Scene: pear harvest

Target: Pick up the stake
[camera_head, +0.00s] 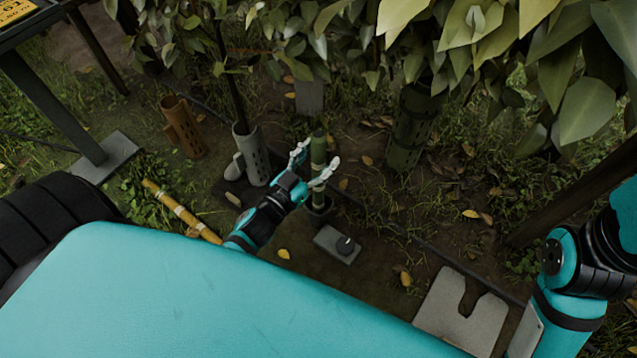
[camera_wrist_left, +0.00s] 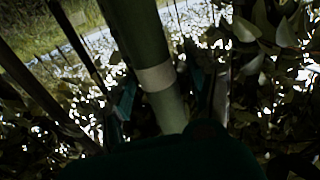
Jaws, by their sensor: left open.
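A green bamboo-like stake (camera_head: 318,152) stands upright in a dark socket in the ground, near the middle of the head view. My left gripper (camera_head: 317,168) is open, with one finger on either side of the stake. In the left wrist view the green stake (camera_wrist_left: 141,40), with a pale band, runs down between the open fingers (camera_wrist_left: 165,95). I cannot tell whether either finger touches it. A yellow pole (camera_head: 183,211) with pale bands lies on the ground to the left. My right arm shows at the right edge; its gripper is out of view.
A grey perforated tube guard (camera_head: 252,157) and a brown one (camera_head: 184,127) stand left of the stake; a dark green one (camera_head: 407,130) stands right. A grey block with a black knob (camera_head: 337,245) and a notched grey plate (camera_head: 462,308) lie nearer. Leaves hang above.

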